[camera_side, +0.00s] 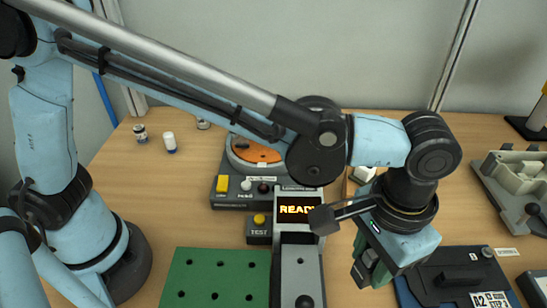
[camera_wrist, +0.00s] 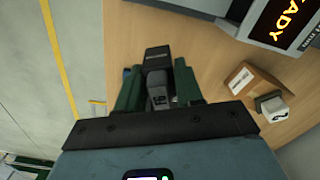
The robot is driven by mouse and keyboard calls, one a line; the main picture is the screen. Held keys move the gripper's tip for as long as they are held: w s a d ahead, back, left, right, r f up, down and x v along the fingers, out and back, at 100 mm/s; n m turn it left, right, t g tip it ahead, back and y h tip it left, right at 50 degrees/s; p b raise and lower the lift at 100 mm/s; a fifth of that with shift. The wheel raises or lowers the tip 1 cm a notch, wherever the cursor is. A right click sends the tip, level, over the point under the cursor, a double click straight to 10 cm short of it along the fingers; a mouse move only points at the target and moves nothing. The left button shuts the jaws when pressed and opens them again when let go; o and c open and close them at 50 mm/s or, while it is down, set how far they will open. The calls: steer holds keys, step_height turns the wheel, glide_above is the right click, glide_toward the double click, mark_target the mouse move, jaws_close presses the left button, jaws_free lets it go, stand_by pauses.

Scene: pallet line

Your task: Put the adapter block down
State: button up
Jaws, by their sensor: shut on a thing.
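My gripper (camera_side: 372,262) hangs at the right of the side view, above the table between the READY station and the blue-edged plate. In the wrist view its two green fingers (camera_wrist: 158,85) are shut on a dark grey block, which I take for the adapter block (camera_wrist: 157,62). The block stands out past the fingertips, and its lower part between the fingers is partly hidden. In the side view the block is hard to tell from the dark gripper parts. I cannot tell whether it touches a surface.
A green plate with holes (camera_side: 215,262) lies at the front, left of the READY station (camera_side: 298,208). A blue-edged plate (camera_side: 462,260) marked A2 lies to the right, and a grey fixture (camera_side: 515,172) stands beyond it. A cardboard box (camera_wrist: 252,79) and a white-topped item (camera_wrist: 273,107) stand nearby.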

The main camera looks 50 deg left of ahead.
step_height(320, 180, down, 8)
steer(key=shift+s+d+f, duration=0.1)
steer(key=shift+d, duration=0.05)
stand_by(0.3)
steer(key=shift+f, duration=0.1)
steer(key=o, duration=1.1)
